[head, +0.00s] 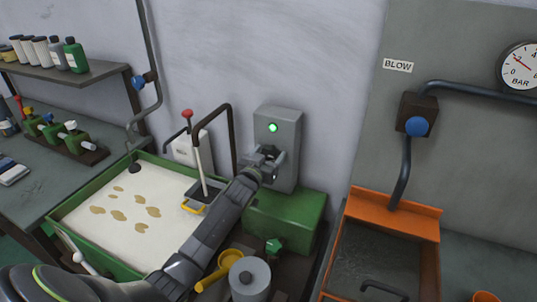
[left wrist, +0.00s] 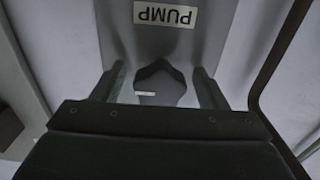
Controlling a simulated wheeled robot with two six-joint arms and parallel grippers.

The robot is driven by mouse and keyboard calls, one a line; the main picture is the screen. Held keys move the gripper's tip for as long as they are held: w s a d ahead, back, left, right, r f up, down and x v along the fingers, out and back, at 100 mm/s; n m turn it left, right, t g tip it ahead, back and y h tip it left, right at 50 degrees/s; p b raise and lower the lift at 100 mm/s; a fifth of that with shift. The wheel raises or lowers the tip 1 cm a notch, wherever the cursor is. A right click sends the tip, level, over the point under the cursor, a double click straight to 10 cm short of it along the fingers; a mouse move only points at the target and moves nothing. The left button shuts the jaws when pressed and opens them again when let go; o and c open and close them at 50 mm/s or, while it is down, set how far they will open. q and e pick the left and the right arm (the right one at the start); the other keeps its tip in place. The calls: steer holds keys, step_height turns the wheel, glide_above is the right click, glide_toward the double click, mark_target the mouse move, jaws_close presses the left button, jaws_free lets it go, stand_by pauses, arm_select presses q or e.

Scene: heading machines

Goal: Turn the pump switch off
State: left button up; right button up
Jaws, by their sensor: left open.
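The pump switch box (head: 285,125) is a grey box on a green block, with a lit green lamp (head: 273,128) near its top. My left gripper (head: 266,156) is at the front of the box, below the lamp, and partly hides the switch. In the left wrist view a dark switch knob (left wrist: 160,78) with a small white mark sits between my two open fingers (left wrist: 160,88). A PUMP label (left wrist: 165,14) is on the box beside it. Whether the fingers touch the knob I cannot tell. My right gripper is not in view.
A green-rimmed tank (head: 90,258) of pale liquid with brown patches stands at left. A bent dark pipe (head: 229,125) runs close beside the box. A grey pot (head: 250,276) and yellow scoop (head: 222,268) sit below. An orange bin (head: 395,212) is at right.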

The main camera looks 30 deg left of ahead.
arm_select(q)
steer(key=shift+c, duration=0.5)
steer(key=c, duration=0.9)
